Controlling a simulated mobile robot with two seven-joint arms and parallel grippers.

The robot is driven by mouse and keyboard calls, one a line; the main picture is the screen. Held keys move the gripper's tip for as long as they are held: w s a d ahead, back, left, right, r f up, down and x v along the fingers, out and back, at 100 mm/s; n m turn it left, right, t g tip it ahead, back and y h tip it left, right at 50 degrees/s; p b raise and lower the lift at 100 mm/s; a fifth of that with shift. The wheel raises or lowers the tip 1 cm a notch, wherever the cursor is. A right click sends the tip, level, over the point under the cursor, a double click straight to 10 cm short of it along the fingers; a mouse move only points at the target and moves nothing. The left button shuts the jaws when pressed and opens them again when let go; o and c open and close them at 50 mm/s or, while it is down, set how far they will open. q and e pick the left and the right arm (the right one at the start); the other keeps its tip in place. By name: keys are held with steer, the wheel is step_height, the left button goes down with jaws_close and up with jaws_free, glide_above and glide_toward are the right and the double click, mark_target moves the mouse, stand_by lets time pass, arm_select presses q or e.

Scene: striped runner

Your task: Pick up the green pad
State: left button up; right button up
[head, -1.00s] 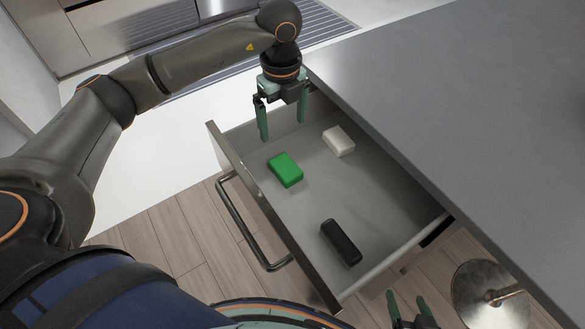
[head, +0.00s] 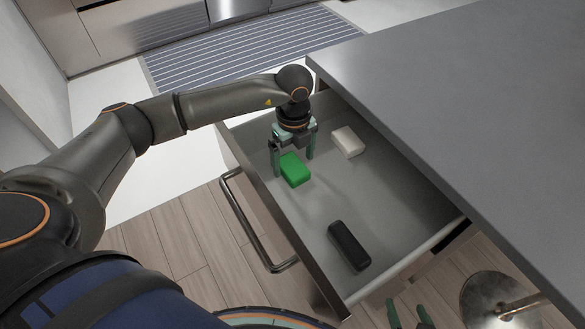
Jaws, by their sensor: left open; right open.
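I cannot tell whether either finger touches the pad. My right gripper (head: 410,312) is at the bottom edge, open and empty, outside the drawer.
A white block (head: 348,142) lies right of the pad in the drawer. A black block (head: 349,246) lies nearer. The grey countertop (head: 450,100) overhangs the right side. The drawer front has a bar handle (head: 245,225). A round metal object (head: 490,300) stands lower right.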

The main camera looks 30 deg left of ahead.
arm_select(q)
step_height(320, 180, down, 2)
steer(key=shift+f, duration=0.2)
steer(key=c, duration=1.4)
steer(key=shift+o, duration=0.2)
steer(key=shift+r, duration=0.1)
steer(key=shift+r, duration=0.4)
step_height(320, 180, up, 2)
steer(key=shift+r, duration=0.2)
steer(key=s+d+r+p, duration=0.1)
steer(key=s+d+r, duration=0.8)
steer(key=d, duration=0.1)
steer(key=shift+s+r, duration=0.3)
steer(key=shift+r, duration=0.05)
